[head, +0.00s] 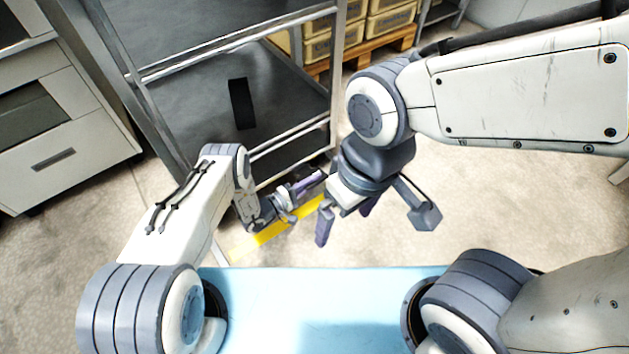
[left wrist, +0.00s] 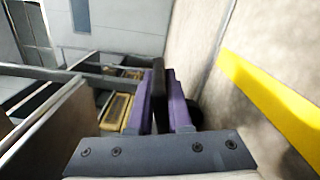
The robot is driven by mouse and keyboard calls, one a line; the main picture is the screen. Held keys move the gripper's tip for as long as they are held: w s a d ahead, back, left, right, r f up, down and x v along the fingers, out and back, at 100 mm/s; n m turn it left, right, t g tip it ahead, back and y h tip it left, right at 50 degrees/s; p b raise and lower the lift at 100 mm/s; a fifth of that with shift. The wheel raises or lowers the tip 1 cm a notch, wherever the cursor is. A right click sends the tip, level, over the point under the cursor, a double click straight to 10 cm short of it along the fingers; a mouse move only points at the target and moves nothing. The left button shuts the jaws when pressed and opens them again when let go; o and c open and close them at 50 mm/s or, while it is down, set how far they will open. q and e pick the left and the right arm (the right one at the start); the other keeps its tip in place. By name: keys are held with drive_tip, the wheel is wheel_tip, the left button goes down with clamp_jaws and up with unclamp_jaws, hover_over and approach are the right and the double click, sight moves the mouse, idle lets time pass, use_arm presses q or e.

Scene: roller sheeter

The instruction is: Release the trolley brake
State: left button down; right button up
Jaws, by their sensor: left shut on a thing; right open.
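The trolley (head: 190,98) is a grey metal shelf cart in the upper left of the head view. My left gripper (head: 312,183) is low beside the trolley's near right corner. In the left wrist view, its purple fingers (left wrist: 160,100) are shut on a dark upright bar, which looks like the brake lever (left wrist: 160,92). A dark round part, probably a caster wheel (left wrist: 191,114), is partly hidden behind the right finger. In the head view the brake is too small and covered to make out. My right gripper (head: 345,218) is open and empty, apart from the trolley.
A yellow floor stripe (head: 272,233) runs under my left gripper. A grey cabinet (head: 60,120) stands at left. Yellow crates (head: 390,20) sit on a wooden pallet (head: 375,50) behind the trolley. The floor to the right is clear.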

use_arm(q)
drive_tip(key=shift+w+a+r, duration=0.15)
drive_tip(key=shift+r, duration=0.25)
drive_tip(key=c, duration=0.8)
unclamp_jaws()
drive_tip(key=shift+c, duration=0.2)
drive_tip(key=p+v, duration=0.4)
drive_tip(key=v, duration=0.6)
drive_tip(key=shift+a, duration=0.15)
drive_tip(key=shift+s, duration=0.25)
